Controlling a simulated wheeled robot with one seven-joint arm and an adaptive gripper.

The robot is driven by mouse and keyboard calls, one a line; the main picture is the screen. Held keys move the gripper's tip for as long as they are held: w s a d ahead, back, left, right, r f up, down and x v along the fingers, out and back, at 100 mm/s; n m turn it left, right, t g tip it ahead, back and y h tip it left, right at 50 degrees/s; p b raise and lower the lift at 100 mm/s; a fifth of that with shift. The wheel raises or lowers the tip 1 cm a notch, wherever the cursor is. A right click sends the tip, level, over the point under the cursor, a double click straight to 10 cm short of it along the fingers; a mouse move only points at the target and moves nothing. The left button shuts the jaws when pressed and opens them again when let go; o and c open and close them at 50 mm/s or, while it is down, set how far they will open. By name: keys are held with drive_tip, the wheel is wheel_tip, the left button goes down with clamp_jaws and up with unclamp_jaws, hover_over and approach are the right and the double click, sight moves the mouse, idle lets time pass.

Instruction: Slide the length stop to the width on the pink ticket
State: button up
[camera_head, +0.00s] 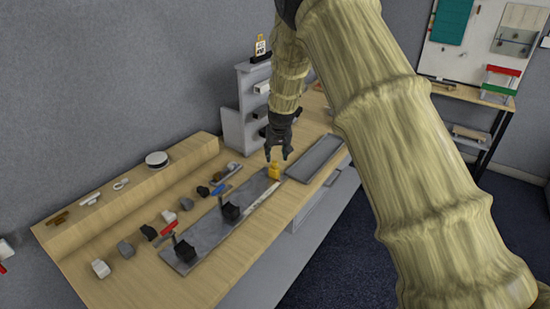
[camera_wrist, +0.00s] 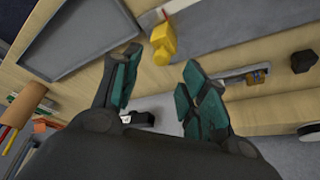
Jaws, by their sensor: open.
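A yellow block (camera_head: 275,171), which looks like the length stop, stands at the far end of a grey plate (camera_head: 211,228) with a pale scale strip (camera_head: 262,199) along its edge. The block also shows in the wrist view (camera_wrist: 162,42), just beyond my fingertips. My gripper (camera_head: 279,155) points down just above the block, open and apart from it. In the wrist view its two teal-padded fingers (camera_wrist: 160,74) are spread with nothing between them. I cannot make out a pink ticket; a small yellow-edged card (camera_head: 261,45) stands on top of the grey shelf, its writing unreadable.
Two black blocks (camera_head: 230,212) (camera_head: 185,250) sit on the plate. Several small grey, white and black pieces lie left of it. A grey tray (camera_head: 316,158) lies right of the block; a grey shelf unit (camera_head: 245,97) stands behind. A raised wooden ledge holds a round white-topped object (camera_head: 157,159).

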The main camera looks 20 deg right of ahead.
sight(275, 162)
drive_tip(key=x, duration=0.3)
drive_tip(key=shift+w+a+p, duration=0.15)
drive_tip(key=shift+w+p, duration=0.15)
drive_tip(key=shift+w, duration=0.1)
drive_tip(key=shift+f, duration=0.35)
drive_tip(key=shift+s+f+p, duration=0.15)
drive_tip(key=shift+s+p, duration=0.05)
drive_tip(key=shift+p, duration=0.15)
drive_tip(key=shift+x, duration=0.85)
drive_tip(key=shift+r, duration=0.25)
drive_tip(key=shift+c, duration=0.8)
clamp_jaws()
